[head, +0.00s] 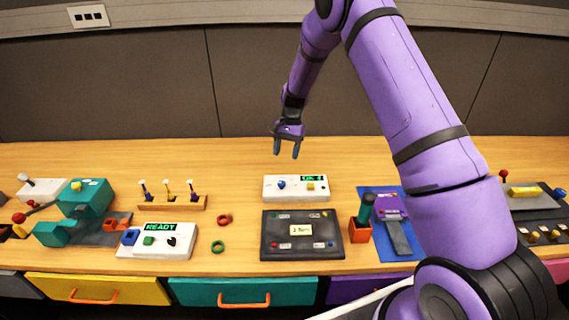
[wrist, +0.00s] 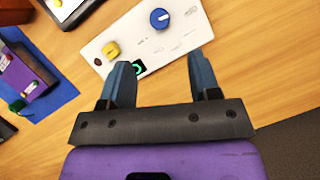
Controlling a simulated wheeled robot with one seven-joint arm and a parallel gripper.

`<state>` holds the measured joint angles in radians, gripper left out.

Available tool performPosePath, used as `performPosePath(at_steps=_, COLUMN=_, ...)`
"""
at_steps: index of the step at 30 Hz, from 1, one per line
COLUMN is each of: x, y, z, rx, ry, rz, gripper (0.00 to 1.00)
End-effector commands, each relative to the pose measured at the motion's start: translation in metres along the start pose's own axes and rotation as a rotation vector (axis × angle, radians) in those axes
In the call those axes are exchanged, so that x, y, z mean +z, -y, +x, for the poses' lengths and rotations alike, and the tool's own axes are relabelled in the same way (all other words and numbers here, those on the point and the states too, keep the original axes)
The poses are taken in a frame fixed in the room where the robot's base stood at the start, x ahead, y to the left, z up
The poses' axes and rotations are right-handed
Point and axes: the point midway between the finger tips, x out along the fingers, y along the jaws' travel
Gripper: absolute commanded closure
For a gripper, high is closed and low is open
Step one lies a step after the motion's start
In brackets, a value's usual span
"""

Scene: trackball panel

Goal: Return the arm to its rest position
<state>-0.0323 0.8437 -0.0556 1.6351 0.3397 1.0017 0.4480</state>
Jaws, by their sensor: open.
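My purple arm (head: 405,100) reaches up from the lower right of the head view and bends down toward the back of the bench. My gripper (head: 286,150) hangs open and empty above the rear of the wooden top, behind the white trackball panel (head: 296,188). In the wrist view my gripper (wrist: 160,82) shows its two fingers apart with nothing between them. The white panel (wrist: 150,35) lies beyond the fingertips, with a blue knob (wrist: 160,18) and a yellow button (wrist: 112,50). A finger partly hides its small green display.
A dark panel (head: 301,249) lies in front of the white one. An orange cup (head: 361,232) with a dark green item and a purple device (head: 390,207) on a blue mat stand at right. A READY box (head: 157,241) and loose rings (head: 218,247) are at left. The rear bench strip is clear.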

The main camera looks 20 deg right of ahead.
Motion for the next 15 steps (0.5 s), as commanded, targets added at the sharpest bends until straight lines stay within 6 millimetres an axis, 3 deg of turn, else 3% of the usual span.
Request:
performPosePath(at_steps=4, x=0.0003, y=-0.0002, z=-0.0086, rx=0.0, ry=0.001, rz=0.0, gripper=0.43)
performPosePath(at_steps=15, x=0.0004, y=-0.0001, z=-0.0093, rx=0.0, ry=0.001, rz=0.0, gripper=0.43)
